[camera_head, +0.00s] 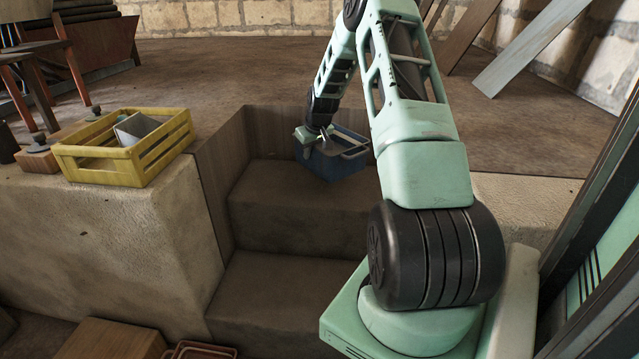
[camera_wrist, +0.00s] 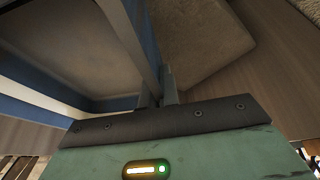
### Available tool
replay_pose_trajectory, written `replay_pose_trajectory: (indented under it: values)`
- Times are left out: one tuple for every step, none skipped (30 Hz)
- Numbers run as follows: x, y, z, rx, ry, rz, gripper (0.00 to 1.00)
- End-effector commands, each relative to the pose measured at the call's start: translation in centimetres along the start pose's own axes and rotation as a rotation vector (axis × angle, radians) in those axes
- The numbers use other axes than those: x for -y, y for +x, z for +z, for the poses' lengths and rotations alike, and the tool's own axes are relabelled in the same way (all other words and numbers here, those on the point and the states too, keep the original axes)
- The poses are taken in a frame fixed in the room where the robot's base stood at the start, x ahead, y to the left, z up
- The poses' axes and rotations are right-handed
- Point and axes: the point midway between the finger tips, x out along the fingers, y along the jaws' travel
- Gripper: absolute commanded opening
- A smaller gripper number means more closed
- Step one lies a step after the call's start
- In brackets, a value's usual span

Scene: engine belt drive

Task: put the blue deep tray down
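The blue deep tray (camera_head: 336,165) is at the upper step, beside the dark side wall of the stairwell. My gripper (camera_head: 326,140) is at its near left rim, with the arm reaching in from above right. In the wrist view the tray's wall (camera_wrist: 118,30) runs between the fingers of my gripper (camera_wrist: 158,95), which look closed on the rim. The tray's inside (camera_wrist: 60,50) looks empty in the part that shows. Whether its bottom touches the step cannot be told.
Stone-like steps (camera_head: 290,205) descend toward me. A yellow crate (camera_head: 125,165) with a grey block in it stands on the ledge at left. A wooden box (camera_head: 110,340) is at the lower left. Planks (camera_head: 525,45) lean at the back right.

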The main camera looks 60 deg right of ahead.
Motion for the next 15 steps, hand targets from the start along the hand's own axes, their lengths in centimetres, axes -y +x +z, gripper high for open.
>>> replay_pose_trajectory:
  values:
    - [0.1,1.0,0.4,0.001,-0.001,-0.001,0.0]
    - [0.1,1.5,0.6,0.001,-0.001,-0.001,0.0]
    - [0.2,2.3,1.0,0.002,-0.001,-0.002,0.0]
    - [0.2,2.8,1.2,0.003,-0.001,-0.002,0.0]
    - [0.2,3.3,1.4,0.001,-0.001,-0.001,0.0]
    - [0.3,4.0,1.6,0.001,-0.001,-0.001,0.0]
    - [0.3,4.3,1.8,0.001,-0.001,-0.001,0.0]
    - [0.3,4.6,1.9,0.001,-0.001,-0.001,0.0]
    - [0.3,4.9,2.0,0.0,-0.001,0.0,0.0]
    - [0.3,5.1,2.0,-0.001,-0.001,0.0,0.0]
    - [0.3,5.3,2.1,-0.001,-0.001,0.0,0.0]
    - [0.3,5.7,2.3,-0.001,-0.001,0.0,0.0]
    - [0.4,6.1,2.5,0.0,-0.001,0.0,0.0]
    - [0.4,6.5,2.7,0.001,-0.001,-0.001,0.0]
    - [0.4,7.1,2.9,0.001,-0.001,-0.001,0.0]
